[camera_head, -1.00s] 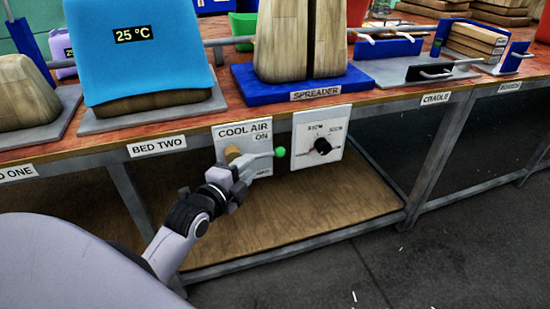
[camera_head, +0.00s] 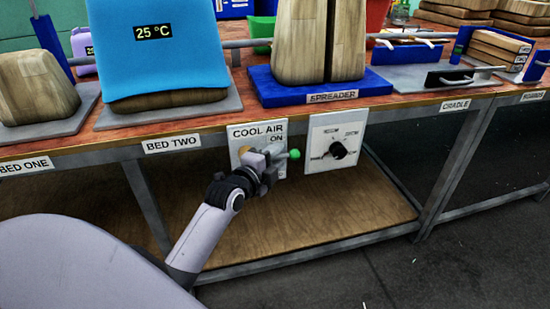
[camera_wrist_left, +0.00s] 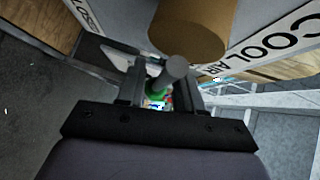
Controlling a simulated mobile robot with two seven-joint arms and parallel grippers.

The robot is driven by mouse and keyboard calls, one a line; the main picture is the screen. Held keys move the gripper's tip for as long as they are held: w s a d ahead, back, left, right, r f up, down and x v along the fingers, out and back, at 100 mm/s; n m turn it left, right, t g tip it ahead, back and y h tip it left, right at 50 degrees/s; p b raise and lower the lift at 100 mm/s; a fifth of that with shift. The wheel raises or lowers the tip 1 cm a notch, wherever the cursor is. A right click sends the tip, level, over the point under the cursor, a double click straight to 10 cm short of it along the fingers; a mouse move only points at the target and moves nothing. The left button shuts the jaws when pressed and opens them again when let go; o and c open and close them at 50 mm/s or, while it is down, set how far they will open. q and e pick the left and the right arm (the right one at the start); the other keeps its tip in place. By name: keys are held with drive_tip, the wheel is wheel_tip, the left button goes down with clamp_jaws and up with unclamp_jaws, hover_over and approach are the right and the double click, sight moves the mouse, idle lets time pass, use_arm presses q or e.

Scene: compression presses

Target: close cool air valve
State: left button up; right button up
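The cool air valve is on a white panel (camera_head: 237,134) under the front edge of the table, marked COOL AIR and ON. Its brass hub (camera_head: 244,151) is partly hidden by my left gripper (camera_head: 268,164). The lever points right and ends in a green knob (camera_head: 295,154), near the ON mark. In the left wrist view the brass hub (camera_wrist_left: 192,28) is at the top. The grey lever (camera_wrist_left: 172,72) and green knob (camera_wrist_left: 156,96) show between the spread fingers of my left gripper (camera_wrist_left: 157,92). I cannot tell whether a finger touches the lever. My right gripper is out of view.
A second white panel with a black dial (camera_head: 338,150) is just right of the valve. The table's front edge, with its BED TWO label (camera_head: 172,144), runs above. A wooden lower shelf (camera_head: 320,215) lies below. A blue spreader base (camera_head: 262,88) stands above the panels.

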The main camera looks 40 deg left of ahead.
use_arm(q)
clamp_jaws()
